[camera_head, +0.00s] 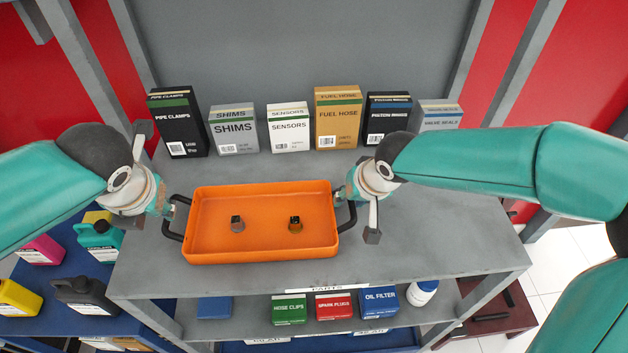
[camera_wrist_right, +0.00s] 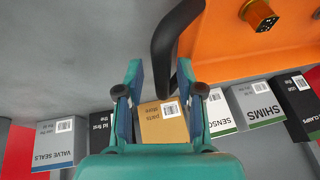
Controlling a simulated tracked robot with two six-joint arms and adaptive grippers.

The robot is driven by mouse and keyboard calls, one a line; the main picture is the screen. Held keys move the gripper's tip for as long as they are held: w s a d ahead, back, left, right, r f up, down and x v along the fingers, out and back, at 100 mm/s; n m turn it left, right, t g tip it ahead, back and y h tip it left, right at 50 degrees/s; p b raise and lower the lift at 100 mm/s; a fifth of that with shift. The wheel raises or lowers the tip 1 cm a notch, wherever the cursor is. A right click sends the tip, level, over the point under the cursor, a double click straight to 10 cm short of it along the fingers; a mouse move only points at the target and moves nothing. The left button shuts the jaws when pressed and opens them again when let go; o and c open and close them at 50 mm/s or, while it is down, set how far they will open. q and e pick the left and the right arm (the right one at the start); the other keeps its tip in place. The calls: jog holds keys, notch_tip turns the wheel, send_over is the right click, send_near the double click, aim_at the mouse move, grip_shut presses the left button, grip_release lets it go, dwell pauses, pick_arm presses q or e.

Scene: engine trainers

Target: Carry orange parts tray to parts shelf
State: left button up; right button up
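The orange parts tray (camera_head: 265,254) is level over the grey top of the parts shelf (camera_head: 430,235) and appears to rest on it. It holds two small parts, a grey one (camera_head: 237,225) and a brass-coloured one (camera_head: 295,225). My left gripper (camera_head: 172,208) is at the tray's black left handle (camera_head: 167,227); its finger gap is hidden. My right gripper (camera_head: 346,195) is at the right handle (camera_head: 350,215). In the right wrist view, the right gripper's fingers (camera_wrist_right: 158,85) are apart, with the black handle (camera_wrist_right: 166,50) showing between them, nearer one finger.
Several boxes, including the fuel hose box (camera_head: 338,115) and shims box (camera_head: 234,130), stand along the back of the shelf. A lower level holds smaller boxes (camera_head: 289,309) and a white bottle (camera_head: 422,292). Bottles (camera_head: 87,293) stand on a blue surface at left. The shelf top's right side is clear.

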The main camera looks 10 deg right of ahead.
jog(key=shift+r, duration=0.3)
pick_arm(q)
jog(key=shift+s+r, duration=0.2)
jog(key=shift+r, duration=0.2)
pick_arm(e)
jog(key=v, duration=1.1)
jog(key=shift+s+r, duration=0.1)
jog(key=shift+r, duration=0.05)
